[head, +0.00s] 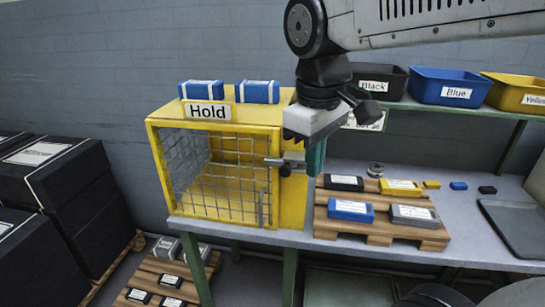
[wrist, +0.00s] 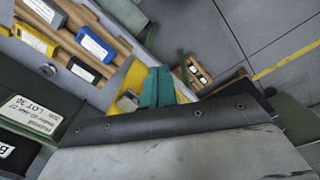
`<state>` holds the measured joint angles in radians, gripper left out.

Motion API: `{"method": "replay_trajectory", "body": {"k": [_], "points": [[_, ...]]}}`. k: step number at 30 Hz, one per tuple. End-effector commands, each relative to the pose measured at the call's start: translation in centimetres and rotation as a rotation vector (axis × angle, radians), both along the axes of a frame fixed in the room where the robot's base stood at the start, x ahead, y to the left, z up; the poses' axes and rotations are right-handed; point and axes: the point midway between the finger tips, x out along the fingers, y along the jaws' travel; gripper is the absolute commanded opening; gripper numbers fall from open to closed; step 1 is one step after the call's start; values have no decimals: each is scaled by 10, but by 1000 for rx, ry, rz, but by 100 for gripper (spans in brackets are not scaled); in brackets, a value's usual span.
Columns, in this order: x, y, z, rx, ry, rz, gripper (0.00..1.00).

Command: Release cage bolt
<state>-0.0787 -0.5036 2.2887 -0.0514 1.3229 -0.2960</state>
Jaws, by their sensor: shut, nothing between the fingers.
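The yellow cage (head: 292,205) stands on the bench with its mesh door (head: 225,180) closed across the front and a "Hold" sign on top. The grey metal bolt (head: 272,162) lies across the door's right edge, with a grey piece at its right end. My gripper (head: 315,170) points down just to the right of the bolt in the head view. Its teal fingers are together and empty; whether they touch the bolt cannot be told. In the wrist view the fingers (wrist: 158,72) are pressed together beside yellow cage surface (wrist: 130,82) and a grey metal part, possibly the bolt.
Two blue boxes (head: 258,92) sit on the cage. A wooden pallet (head: 380,229) with several labelled boxes stands to its right. Black, blue and yellow bins (head: 450,85) line the shelf behind. Stacked black boxes (head: 65,180) stand on the left, and a low pallet with boxes lies on the floor.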

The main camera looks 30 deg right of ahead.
Motion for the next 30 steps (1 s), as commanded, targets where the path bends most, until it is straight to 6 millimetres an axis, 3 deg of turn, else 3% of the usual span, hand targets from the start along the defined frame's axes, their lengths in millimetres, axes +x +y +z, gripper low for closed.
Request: {"method": "replay_trajectory", "body": {"k": [1, 6, 12, 18, 30], "points": [[25, 6, 10, -16, 28, 89, 0], [96, 27, 36, -60, 106, 391, 0], [151, 50, 46, -88, 170, 626, 0], [168, 58, 47, -95, 191, 705, 0], [167, 56, 43, -95, 193, 703, 0]]}}
